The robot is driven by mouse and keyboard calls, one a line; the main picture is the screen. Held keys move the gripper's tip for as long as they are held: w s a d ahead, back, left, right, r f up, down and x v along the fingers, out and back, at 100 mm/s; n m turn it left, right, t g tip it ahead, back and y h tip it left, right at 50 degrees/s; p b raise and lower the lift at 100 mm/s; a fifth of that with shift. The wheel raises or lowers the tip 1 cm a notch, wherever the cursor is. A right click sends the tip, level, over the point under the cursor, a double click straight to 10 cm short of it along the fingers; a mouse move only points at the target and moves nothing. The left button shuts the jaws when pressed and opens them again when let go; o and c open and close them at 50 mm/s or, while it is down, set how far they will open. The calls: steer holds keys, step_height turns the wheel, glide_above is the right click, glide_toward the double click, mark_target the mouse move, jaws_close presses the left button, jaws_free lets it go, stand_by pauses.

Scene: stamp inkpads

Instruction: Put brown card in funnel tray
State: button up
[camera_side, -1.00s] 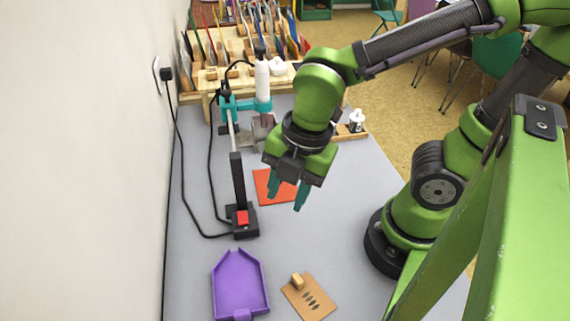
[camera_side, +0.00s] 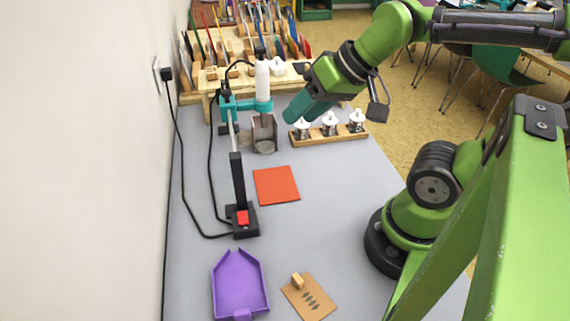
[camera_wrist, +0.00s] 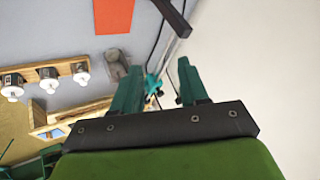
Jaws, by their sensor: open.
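The brown card (camera_side: 308,297) lies flat at the front of the grey table, with a small wooden block handle and several dark leaf marks on it. The purple funnel tray (camera_side: 241,284) lies just left of it, empty, with its pointed end away from the front. My gripper (camera_side: 294,112) is raised at the far end of the table, near the wooden rack and well away from card and tray. In the wrist view its two teal fingers (camera_wrist: 158,82) stand apart with nothing between them. Card and tray are out of the wrist view.
A wooden rack (camera_side: 328,137) holds white-topped jars at the far right. An orange sheet (camera_side: 276,185) lies mid-table, also in the wrist view (camera_wrist: 113,16). A stand with a black base (camera_side: 242,221) and cables is on the left by the wall.

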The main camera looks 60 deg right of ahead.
steer(key=shift+a, duration=0.1)
steer(key=g, duration=1.1)
glide_toward(300, 281)
steer(key=shift+s+a+f+m, duration=0.15)
steer(key=shift+s+a+f, duration=0.1)
steer(key=shift+f, duration=0.35)
steer(key=shift+s+a+f+m, duration=0.15)
steer(key=shift+a+f, duration=0.05)
steer(key=shift+f, duration=0.4)
steer(key=shift+d+x, duration=0.15)
steer(key=shift+x, duration=1.35)
steer(key=shift+d+x, duration=0.1)
steer(key=shift+x, duration=1.4)
steer(key=shift+c, duration=0.2)
jaws_close()
